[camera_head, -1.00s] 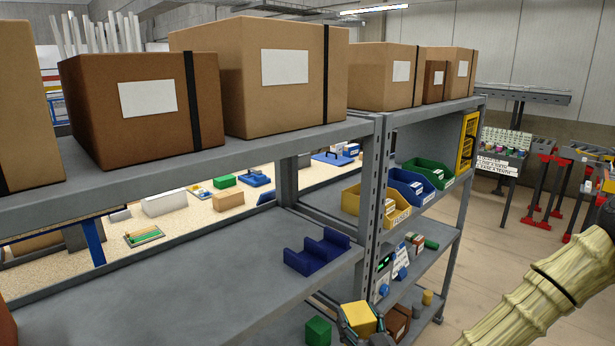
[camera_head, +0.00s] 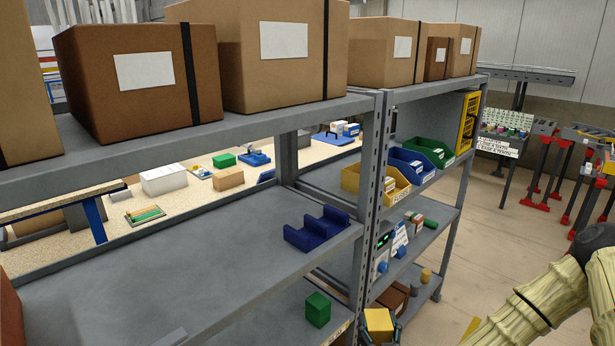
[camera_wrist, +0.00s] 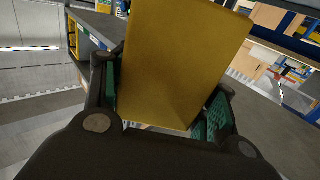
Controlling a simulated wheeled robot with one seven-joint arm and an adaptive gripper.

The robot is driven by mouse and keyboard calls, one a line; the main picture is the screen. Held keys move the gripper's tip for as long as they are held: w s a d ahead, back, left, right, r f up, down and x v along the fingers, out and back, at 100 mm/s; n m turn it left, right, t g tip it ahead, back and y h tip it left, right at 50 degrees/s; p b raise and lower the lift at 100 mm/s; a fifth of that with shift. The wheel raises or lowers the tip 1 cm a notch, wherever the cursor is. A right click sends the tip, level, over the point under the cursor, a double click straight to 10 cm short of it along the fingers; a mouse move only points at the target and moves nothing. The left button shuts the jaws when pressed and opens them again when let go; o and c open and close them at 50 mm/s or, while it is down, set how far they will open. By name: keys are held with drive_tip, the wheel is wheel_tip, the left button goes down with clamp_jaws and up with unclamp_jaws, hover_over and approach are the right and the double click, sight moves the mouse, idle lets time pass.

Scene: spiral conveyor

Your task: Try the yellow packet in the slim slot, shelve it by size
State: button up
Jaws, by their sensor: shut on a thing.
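The yellow packet (camera_head: 379,323) is at the bottom of the head view, in front of the shelf upright. My gripper (camera_head: 382,335) is shut on it; most of the gripper is cut off by the frame edge. In the wrist view the packet (camera_wrist: 180,65) fills the middle, between the two green-padded fingers of my gripper (camera_wrist: 163,105). A blue slotted holder (camera_head: 317,229) stands on the middle shelf board (camera_head: 190,265), near its right end, with upright walls and gaps between them. The gaps look empty.
A green block (camera_head: 317,309) sits on the lower board. Yellow, blue and green bins (camera_head: 435,152) stand on the right shelf bay. Cardboard boxes (camera_head: 280,60) fill the top board. The shelf upright (camera_head: 368,200) stands between the bays. The middle board left of the holder is clear.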

drive_tip(key=shift+f+b, duration=1.95)
drive_tip(key=shift+f, duration=0.5)
